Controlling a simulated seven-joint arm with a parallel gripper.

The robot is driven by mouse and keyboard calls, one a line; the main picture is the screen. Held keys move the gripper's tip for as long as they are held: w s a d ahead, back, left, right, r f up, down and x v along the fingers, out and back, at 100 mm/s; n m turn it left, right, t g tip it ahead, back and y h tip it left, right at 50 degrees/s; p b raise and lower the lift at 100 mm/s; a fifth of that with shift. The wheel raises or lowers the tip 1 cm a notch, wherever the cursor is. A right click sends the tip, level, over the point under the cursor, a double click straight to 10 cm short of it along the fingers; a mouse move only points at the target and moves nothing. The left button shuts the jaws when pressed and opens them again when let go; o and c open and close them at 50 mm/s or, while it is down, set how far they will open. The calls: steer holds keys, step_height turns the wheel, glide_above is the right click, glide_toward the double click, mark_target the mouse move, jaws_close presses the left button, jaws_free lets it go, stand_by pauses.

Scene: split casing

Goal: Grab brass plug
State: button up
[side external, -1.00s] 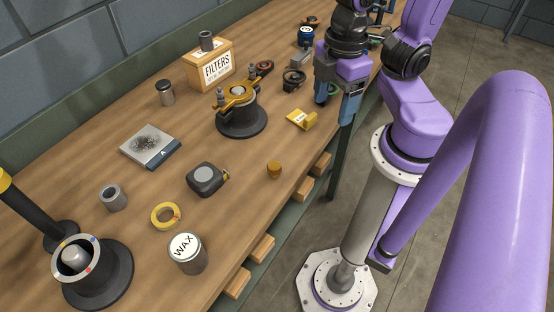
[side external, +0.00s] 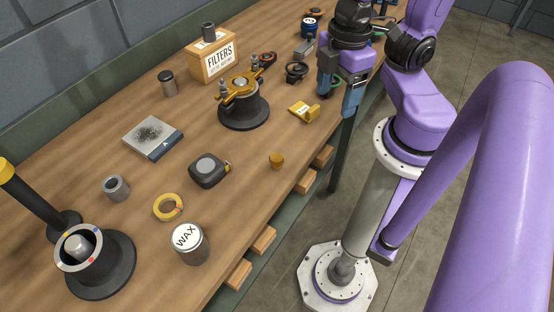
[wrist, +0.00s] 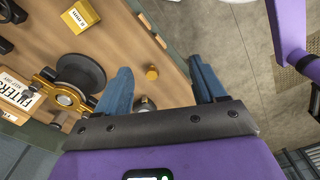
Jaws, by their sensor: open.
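The brass plug (side external: 276,161) is a small short cylinder standing on the bench near its front edge. It also shows in the wrist view (wrist: 152,72), between the lines of my two fingers and beyond them. My gripper (side external: 337,102) is open and empty, its blue fingers apart. In the side view it is up and to the right of the plug, clear of it. The wrist view shows the spread fingertips (wrist: 160,66) with nothing held between them.
A yellow block (side external: 304,111) and a black stand with a brass fitting (side external: 243,108) are on the bench beyond the plug. A tape measure (side external: 208,171) and WAX tin (side external: 190,244) stand to its left. The wood right around the plug is clear.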

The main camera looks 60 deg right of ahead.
steer(key=shift+c, duration=0.8)
steer(key=w+d+f+m+g, duration=0.4)
steer(key=w+d+f+m, duration=0.1)
steer(key=w+m, duration=0.35)
steer(key=m+t+y, duration=0.6)
steer(key=m+y, duration=0.7)
steer(key=m, duration=1.1)
glide_toward(277, 157)
steer(key=shift+x, duration=6.1)
